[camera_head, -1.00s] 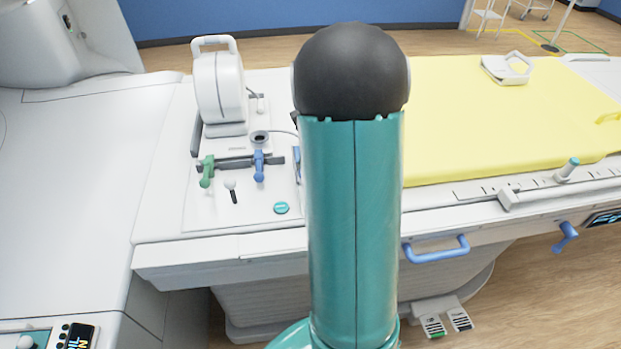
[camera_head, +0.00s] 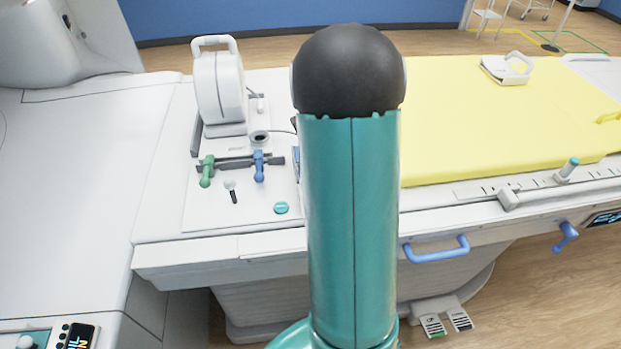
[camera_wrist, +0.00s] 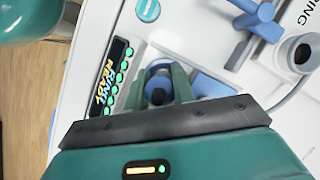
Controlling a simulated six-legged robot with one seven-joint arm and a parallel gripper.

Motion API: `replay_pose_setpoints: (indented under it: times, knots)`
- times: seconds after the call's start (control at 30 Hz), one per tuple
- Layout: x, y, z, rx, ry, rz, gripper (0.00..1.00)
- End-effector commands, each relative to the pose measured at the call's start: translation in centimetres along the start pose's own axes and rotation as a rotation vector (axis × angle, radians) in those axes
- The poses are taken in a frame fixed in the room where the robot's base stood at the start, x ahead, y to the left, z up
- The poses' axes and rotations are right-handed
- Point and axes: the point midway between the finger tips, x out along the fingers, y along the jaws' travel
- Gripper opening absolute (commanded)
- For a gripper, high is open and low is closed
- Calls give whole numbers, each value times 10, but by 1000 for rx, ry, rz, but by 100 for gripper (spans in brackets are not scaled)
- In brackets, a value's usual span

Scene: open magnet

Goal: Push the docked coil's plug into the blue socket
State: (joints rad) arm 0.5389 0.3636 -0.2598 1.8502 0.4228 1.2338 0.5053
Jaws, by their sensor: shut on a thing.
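The docked coil (camera_head: 219,88), white with a top handle, stands upright on the table's left part. Its grey cable (camera_wrist: 292,96) runs toward my gripper in the wrist view. My gripper (camera_wrist: 160,84) has green fingers closed on a dark, round plug (camera_wrist: 157,92) at the panel. Blue shows around and behind the plug, but I cannot tell how far it is inside a socket. A blue part (camera_wrist: 208,86), likely socket housing, lies just right of the fingers. In the head view my arm hides the gripper and plug; a blue sliver (camera_head: 296,160) shows beside the arm.
A lit display with green dots (camera_wrist: 113,78) lies left of the fingers. A blue lever (camera_head: 258,166) and green lever (camera_head: 207,170) stand on the panel, with a round grey cable fitting (camera_head: 259,137) nearby. A yellow mattress (camera_head: 480,120) lies right.

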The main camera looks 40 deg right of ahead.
Motion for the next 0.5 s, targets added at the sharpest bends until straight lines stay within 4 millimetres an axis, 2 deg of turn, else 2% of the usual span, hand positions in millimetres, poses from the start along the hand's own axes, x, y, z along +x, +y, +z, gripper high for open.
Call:
replay_pose_setpoints:
  times: [0.07,0.1,0.2,0.23,0.5]
  knots:
    - [0,0,0,0,0,0,0]
    - [0,0,0,0,0,0,27]
    - [0,0,0,0,0,0,46]
    - [0,0,0,0,0,0,50]
    - [-1,0,0,0,0,0,50]
